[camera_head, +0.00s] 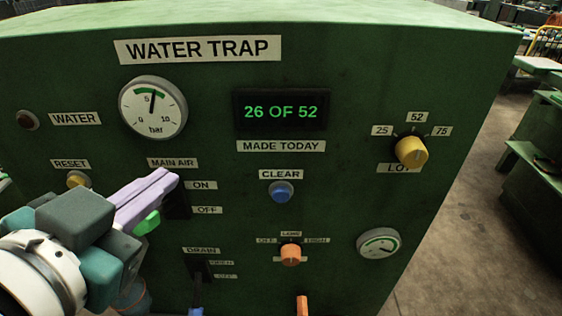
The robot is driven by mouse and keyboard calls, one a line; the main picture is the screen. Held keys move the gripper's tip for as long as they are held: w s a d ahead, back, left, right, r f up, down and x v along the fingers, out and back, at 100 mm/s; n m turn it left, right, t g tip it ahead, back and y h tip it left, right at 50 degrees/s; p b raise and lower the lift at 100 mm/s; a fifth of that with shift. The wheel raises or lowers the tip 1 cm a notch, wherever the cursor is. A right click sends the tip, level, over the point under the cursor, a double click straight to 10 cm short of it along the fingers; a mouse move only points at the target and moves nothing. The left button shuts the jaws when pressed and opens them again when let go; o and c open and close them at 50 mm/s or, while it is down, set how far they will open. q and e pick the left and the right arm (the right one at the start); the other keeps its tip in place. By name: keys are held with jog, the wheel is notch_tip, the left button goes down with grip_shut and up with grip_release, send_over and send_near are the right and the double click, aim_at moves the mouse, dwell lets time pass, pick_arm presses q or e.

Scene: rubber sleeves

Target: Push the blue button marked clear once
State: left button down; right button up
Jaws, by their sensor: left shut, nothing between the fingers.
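The blue button (281,192) sits under a CLEAR label (281,174) on the front of the green machine panel (340,190). It is round, in a pale collar, and nothing covers it. My left gripper (170,180) comes in from the lower left. Its lilac fingers are shut with nothing between them. Their tips are left of the blue button, in front of the MAIN AIR switch, and partly hide that switch. The tips show apart from the button. My right gripper is not in view.
A display (281,111) reads 26 OF 52. Open floor (455,230) lies right of the machine.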

aim_at(281, 194)
pick_arm(q)
jog(key=s+d+f+m+h+b, duration=0.1)
jog(key=d+f+m+h+b, duration=0.9)
jog(key=f+b, duration=0.3)
jog(key=shift+s+d+f+g+h+b, duration=0.3)
jog(key=shift+d+h+b, duration=0.3)
jog(key=shift+d+b, duration=0.4)
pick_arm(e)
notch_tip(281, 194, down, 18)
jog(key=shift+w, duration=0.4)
pick_arm(q)
jog(key=shift+w+a+f, duration=0.1)
jog(key=shift+w+a, duration=0.05)
jog(key=shift+w, duration=0.05)
jog(key=w+b, duration=0.3)
jog(key=w, duration=0.5)
jog(key=shift+w, duration=0.25)
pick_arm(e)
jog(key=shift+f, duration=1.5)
pick_arm(q)
jog(key=shift+w+b, duration=0.1)
jog(key=shift+b, duration=0.2)
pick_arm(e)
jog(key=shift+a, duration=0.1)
pick_arm(q)
jog(key=shift+w, duration=0.35)
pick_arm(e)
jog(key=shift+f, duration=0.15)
